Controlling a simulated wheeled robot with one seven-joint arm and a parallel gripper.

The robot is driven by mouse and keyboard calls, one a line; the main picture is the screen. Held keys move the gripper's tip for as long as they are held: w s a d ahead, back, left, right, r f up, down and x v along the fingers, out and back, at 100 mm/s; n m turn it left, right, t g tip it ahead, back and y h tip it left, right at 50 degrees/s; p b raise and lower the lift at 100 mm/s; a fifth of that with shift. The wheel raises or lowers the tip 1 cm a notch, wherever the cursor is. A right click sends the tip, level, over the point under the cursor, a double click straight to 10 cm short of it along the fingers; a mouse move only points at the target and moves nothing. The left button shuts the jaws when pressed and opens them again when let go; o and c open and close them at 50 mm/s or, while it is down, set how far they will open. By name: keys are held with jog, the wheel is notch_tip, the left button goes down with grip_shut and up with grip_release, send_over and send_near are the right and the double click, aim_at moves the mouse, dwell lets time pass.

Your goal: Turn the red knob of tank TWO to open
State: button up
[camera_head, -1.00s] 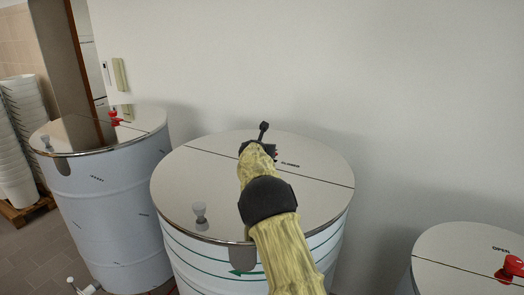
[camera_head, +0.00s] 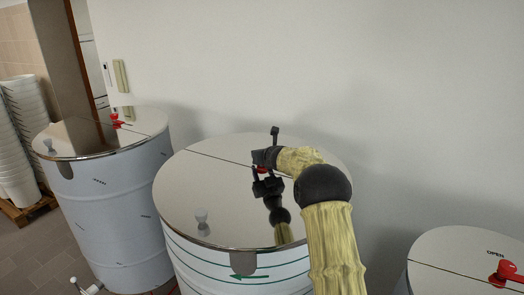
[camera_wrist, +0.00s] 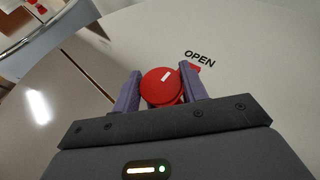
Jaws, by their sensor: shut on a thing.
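The red knob (camera_wrist: 162,86) sits on the lid of the middle tank (camera_head: 195,185), a metal drum with green bands. My gripper (camera_wrist: 160,76) is shut on the knob, one finger on each side. In the wrist view, the knob's red pointer tab is beside the printed word OPEN (camera_wrist: 200,58), and a white mark shows on its top. In the head view my gripper (camera_head: 263,178) is low over the back of the lid and mostly hides the knob. No tank number is readable.
Another metal tank (camera_head: 110,215) with a red knob (camera_head: 116,121) stands to the left. A third tank (camera_head: 435,245), with its red knob (camera_head: 506,273) near an OPEN label, is at the lower right. A wall is close behind. Stacked white buckets (camera_head: 20,150) stand far left.

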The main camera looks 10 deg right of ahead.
jog(key=shift+r, duration=0.1)
jog(key=o, duration=0.9)
jog(key=shift+b+v, duration=0.8)
jog(key=shift+b, duration=0.2)
jog(key=b+v, duration=0.5)
jog(key=v, duration=1)
jog(key=shift+s+d, duration=0.15)
jog(key=shift+s, duration=0.2)
